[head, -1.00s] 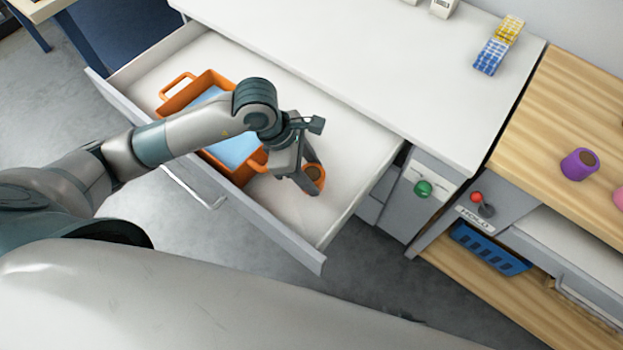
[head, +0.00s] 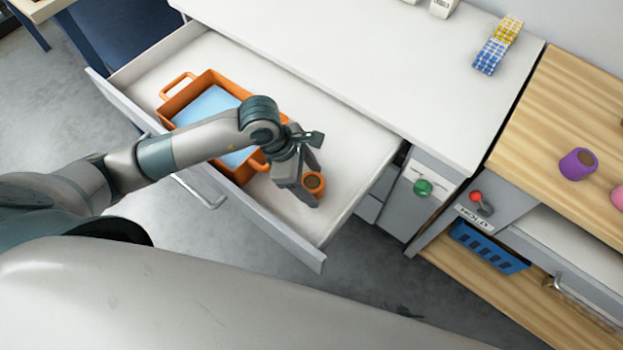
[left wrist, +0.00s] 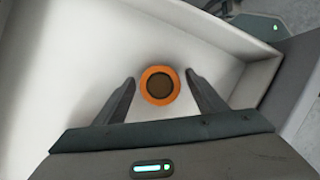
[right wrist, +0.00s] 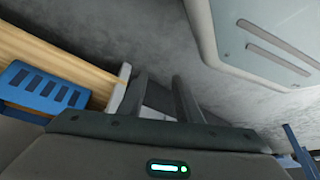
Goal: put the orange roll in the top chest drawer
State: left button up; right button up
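The orange roll (head: 314,182) stands upright on the floor of the open top chest drawer (head: 350,165), near its right end. In the left wrist view the orange roll (left wrist: 160,72) shows its dark core from above. My left gripper (head: 305,190) is over the drawer with its fingers on either side of the roll. In the left wrist view my left gripper (left wrist: 162,88) is open, with a gap between each finger and the roll. My right gripper (right wrist: 158,85) is open and empty in the right wrist view, out of the head view.
An orange tray (head: 174,105) with a blue bottom lies in the drawer, left of the roll. A purple roll (head: 578,164) and part of a pink one stand on the wooden bench (head: 555,110). A blue basket (head: 488,248) is below. The white chest top (head: 400,70) is mostly clear.

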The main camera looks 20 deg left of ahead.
pick_arm(q)
jog(key=shift+r, duration=0.1)
jog(key=b+v, duration=0.1)
jog(key=v, duration=1.1)
pick_arm(e)
jog(key=shift+s+d+f+g+h, duration=0.15)
jog(key=shift+s+d+f+g, duration=0.15)
jog(key=shift+s+d, duration=0.25)
jog(key=shift+s+d+f+g+h, duration=0.15)
jog(key=shift+s+d+f+g, duration=0.15)
jog(key=shift+s+d, duration=0.25)
pick_arm(q)
jog(key=shift+a, duration=0.1)
pick_arm(e)
jog(key=shift+a+r, duration=0.1)
jog(key=shift+a, duration=0.1)
